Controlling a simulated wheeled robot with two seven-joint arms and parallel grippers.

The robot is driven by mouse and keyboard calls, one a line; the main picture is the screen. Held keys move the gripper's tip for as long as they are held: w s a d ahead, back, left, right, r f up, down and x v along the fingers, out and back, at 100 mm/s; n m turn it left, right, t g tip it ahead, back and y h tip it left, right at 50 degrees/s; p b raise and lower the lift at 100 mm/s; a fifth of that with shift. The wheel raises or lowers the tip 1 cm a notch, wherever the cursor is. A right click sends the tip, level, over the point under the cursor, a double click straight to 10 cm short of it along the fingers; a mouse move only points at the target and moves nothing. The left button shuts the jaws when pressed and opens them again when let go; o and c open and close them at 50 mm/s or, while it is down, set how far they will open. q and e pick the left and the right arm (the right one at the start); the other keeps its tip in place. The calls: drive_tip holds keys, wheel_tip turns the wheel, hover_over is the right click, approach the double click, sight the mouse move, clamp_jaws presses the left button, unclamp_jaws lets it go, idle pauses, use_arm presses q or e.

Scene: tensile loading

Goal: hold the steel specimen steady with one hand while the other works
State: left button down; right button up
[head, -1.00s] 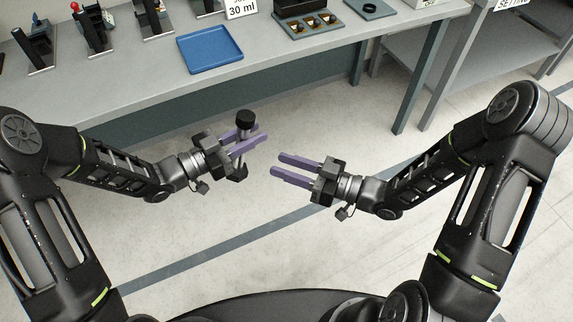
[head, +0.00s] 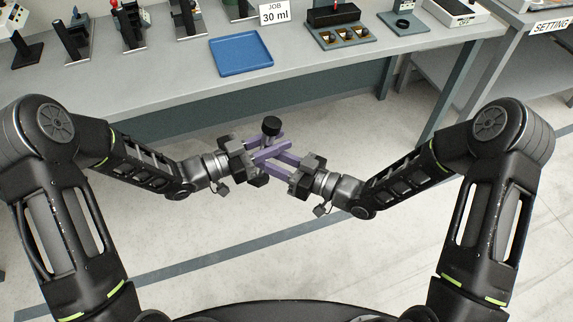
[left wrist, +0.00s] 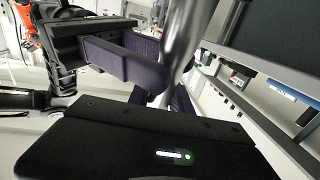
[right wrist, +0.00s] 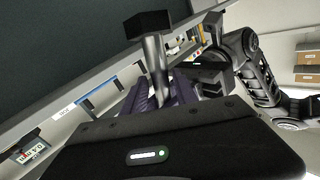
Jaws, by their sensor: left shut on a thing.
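In the right wrist view the rod (right wrist: 152,62) rises by the fingers. Overlap hides whether the right fingers touch it or how wide they are.
The grey bench (head: 165,85) lies beyond the grippers. Open floor lies below the grippers.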

use_arm(q)
drive_tip(key=shift+r, duration=0.1)
use_arm(e)
drive_tip(key=shift+x, duration=0.85)
clamp_jaws()
idle(0.7)
use_arm(q)
drive_tip(key=c, duration=1.1)
unclamp_jaws()
use_arm(e)
drive_tip(key=shift+r, duration=0.15)
use_arm(q)
drive_tip(key=shift+a, duration=0.1)
drive_tip(key=v, duration=1.2)
